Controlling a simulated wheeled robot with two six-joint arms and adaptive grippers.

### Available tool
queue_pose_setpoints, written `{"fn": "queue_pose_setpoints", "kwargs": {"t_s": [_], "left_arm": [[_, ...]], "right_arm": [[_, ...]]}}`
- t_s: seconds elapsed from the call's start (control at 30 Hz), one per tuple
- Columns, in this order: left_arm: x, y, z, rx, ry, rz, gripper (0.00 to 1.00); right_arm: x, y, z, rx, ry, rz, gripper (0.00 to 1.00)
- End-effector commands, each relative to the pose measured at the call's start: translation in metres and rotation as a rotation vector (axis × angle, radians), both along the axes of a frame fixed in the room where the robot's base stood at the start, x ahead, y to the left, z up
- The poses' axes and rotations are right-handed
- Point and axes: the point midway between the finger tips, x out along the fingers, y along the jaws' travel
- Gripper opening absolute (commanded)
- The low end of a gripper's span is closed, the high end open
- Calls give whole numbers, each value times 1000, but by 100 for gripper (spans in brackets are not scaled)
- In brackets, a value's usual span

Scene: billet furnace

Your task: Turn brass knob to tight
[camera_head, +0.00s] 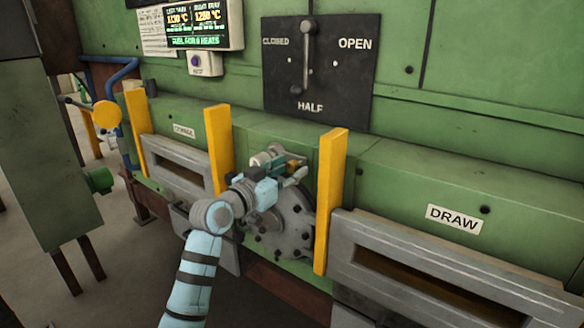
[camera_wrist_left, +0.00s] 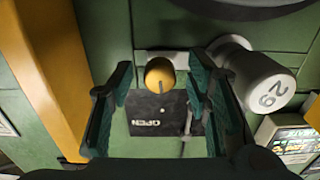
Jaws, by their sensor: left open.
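The brass knob (camera_wrist_left: 160,74) shows in the left wrist view as a small round yellow end with a dark slot or mark on its lower edge. My left gripper (camera_wrist_left: 158,82) is open, with one teal finger on each side of the knob in that picture. I cannot tell whether either finger touches it. In the head view my left gripper (camera_head: 284,170) is in front of the round grey flange plate (camera_head: 296,228), between two yellow posts. There the gripper mostly hides the knob. My right gripper is not in view.
A grey numbered cylinder (camera_wrist_left: 262,84) stands close beside one finger in the wrist view. Yellow posts (camera_head: 332,200) (camera_head: 218,148) flank the plate. Above is a black CLOSED/HALF/OPEN panel (camera_head: 345,85) with a lever. The DRAW slot (camera_head: 440,268) lies to the right.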

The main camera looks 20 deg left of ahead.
Motion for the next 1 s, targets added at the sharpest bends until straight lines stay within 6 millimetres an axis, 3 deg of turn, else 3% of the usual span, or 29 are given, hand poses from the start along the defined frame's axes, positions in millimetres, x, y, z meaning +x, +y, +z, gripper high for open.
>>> {"fn": "queue_pose_setpoints", "kwargs": {"t_s": [0.13,0.4,0.7,1.0], "left_arm": [[14,-6,0,1,0,0,44],[17,-7,0,1,1,0,44],[17,-6,0,2,0,1,0],[17,-6,0,132,-53,1,0]], "right_arm": [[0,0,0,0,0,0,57],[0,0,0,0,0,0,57],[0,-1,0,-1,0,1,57],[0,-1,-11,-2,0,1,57]]}}
